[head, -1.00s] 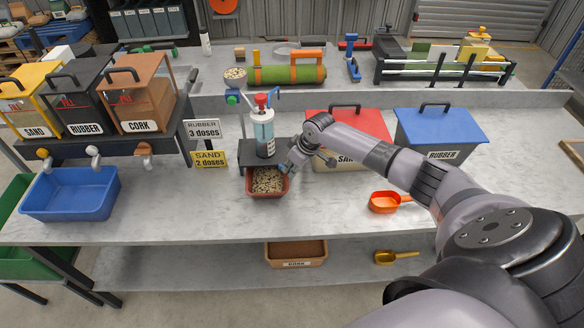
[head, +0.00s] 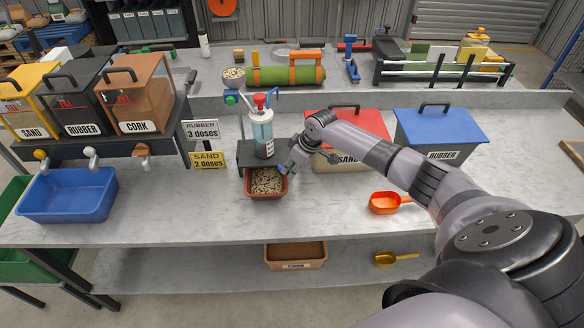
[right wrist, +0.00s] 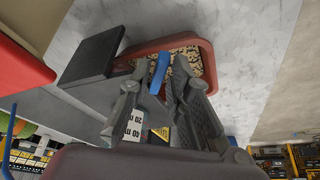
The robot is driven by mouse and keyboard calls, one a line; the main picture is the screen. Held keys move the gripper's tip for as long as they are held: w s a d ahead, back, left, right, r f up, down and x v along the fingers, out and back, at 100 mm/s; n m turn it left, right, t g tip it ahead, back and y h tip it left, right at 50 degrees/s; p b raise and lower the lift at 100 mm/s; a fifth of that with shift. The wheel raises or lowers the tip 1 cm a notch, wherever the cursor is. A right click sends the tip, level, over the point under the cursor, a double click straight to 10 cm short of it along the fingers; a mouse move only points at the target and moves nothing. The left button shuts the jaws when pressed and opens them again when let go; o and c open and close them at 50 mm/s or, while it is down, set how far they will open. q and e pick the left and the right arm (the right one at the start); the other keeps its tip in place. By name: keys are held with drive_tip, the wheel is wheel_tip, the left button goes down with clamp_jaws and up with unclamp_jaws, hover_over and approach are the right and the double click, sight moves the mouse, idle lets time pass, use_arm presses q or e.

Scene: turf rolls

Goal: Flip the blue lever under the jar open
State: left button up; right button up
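The jar (head: 262,132), clear with pale blue contents and a red top, stands on a dark stand (head: 250,150) on the bench. The blue lever (right wrist: 160,72) shows best in the right wrist view, above a red tray (right wrist: 207,52) of light granules; in the head view my gripper mostly hides it. My right gripper (head: 284,168) is at the stand's front right edge. In the right wrist view its fingers (right wrist: 162,78) are close together, one on each side of the lever, apparently closed on it. My left gripper is not in view.
Three dispensers for sand, rubber and cork (head: 135,95) stand at left above a blue bin (head: 70,196). Red-lidded (head: 345,122) and blue-lidded (head: 440,128) boxes stand to the right of the jar. An orange scoop (head: 385,202) lies right of the tray. The front bench is mostly clear.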

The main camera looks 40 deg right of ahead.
drive_tip(key=shift+r, duration=0.15)
drive_tip(key=v, duration=1.1)
drive_tip(key=shift+s+r, duration=0.2)
drive_tip(key=shift+r, duration=0.15)
drive_tip(key=shift+o, duration=0.4)
